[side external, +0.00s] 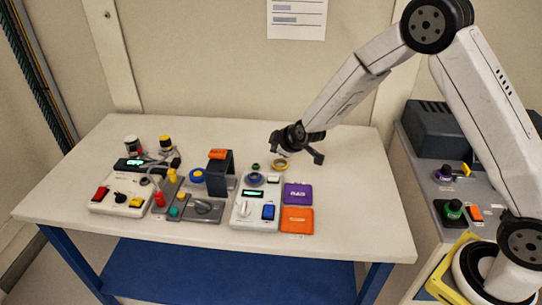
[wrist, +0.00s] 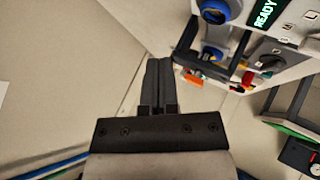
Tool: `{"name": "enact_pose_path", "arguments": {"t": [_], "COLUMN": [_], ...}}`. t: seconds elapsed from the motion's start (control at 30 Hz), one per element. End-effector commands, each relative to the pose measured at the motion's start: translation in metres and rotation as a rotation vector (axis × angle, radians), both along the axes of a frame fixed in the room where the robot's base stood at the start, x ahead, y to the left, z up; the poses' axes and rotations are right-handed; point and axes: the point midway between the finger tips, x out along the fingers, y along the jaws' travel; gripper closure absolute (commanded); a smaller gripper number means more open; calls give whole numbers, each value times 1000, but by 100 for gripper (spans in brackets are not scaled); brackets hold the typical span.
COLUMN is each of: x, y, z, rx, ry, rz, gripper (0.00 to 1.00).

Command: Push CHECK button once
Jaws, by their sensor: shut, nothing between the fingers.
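A white box (side external: 240,219) with a lit green display stands at the front middle of the table. In the wrist view a display reading READY (wrist: 264,14) shows at the upper right, beside a round blue part (wrist: 220,10). My gripper (side external: 317,155) is above the table, behind and right of the white box and apart from it. Its fingers (wrist: 159,68) are shut and empty.
A purple block (side external: 297,194) and an orange block (side external: 297,220) lie right of the box. A dark upright bracket (side external: 220,175) stands at its left. Another box (side external: 122,195) with red and yellow controls is further left. The table's right side is clear.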

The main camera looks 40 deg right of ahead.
Motion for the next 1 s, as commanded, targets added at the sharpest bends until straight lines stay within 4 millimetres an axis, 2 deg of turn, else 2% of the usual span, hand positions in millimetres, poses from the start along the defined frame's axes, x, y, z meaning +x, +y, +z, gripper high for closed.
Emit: {"name": "enact_pose_path", "arguments": {"t": [0.6, 0.8, 1.0], "x": [0, 0, 0], "y": [0, 0, 0], "z": [-61, -73, -77], "rx": [1, -1, 1], "ry": [3, 1, 1], "rz": [-1, 1, 1], "gripper": [100, 100, 100]}}
